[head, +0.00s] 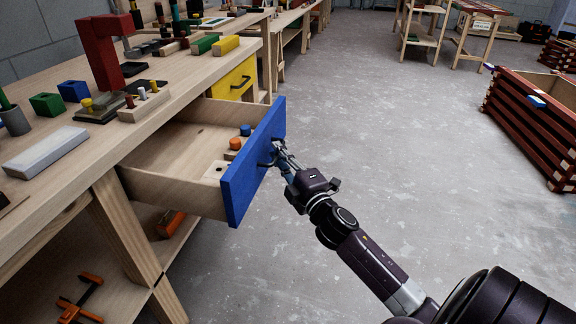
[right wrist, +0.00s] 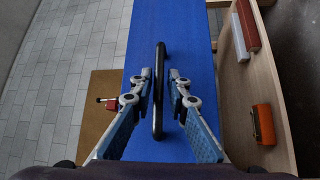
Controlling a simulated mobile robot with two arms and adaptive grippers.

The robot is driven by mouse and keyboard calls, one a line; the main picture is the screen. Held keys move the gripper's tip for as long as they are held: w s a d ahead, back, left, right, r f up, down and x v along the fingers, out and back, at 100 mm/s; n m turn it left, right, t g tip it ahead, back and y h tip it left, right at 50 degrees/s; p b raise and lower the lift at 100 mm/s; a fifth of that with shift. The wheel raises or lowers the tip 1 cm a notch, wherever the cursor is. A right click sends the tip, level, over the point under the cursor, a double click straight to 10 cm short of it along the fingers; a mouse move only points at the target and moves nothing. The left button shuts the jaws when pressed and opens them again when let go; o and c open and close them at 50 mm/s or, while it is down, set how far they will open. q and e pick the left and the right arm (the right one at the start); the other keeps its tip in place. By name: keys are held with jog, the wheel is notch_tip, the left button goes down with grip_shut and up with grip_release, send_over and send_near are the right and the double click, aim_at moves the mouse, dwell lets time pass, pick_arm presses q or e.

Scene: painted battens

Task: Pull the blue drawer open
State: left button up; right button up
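The blue drawer (head: 240,185) stands pulled out from the workbench, its wooden inside showing. An orange and a blue round piece lie in it. Its dark bar handle (right wrist: 159,100) runs up and down in the right wrist view, against the blue front. My right gripper (head: 278,153) is at the drawer front. In the right wrist view its two fingers (right wrist: 160,78) stand on either side of the handle, with a small gap to each side, so it looks open around the handle. My left gripper is not in view.
A yellow drawer (head: 236,80) sits shut farther along the bench. The benchtop (head: 150,125) carries a red press (head: 100,52), blocks and tools. A crate of reddish battens (head: 520,120) stands at the right. The grey floor (head: 400,130) between is clear.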

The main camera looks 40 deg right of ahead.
jog(key=s+a+f, duration=0.1)
jog(key=s, duration=1)
jog(key=shift+s+a+f, duration=0.15)
jog(key=shift+a+f, duration=0.1)
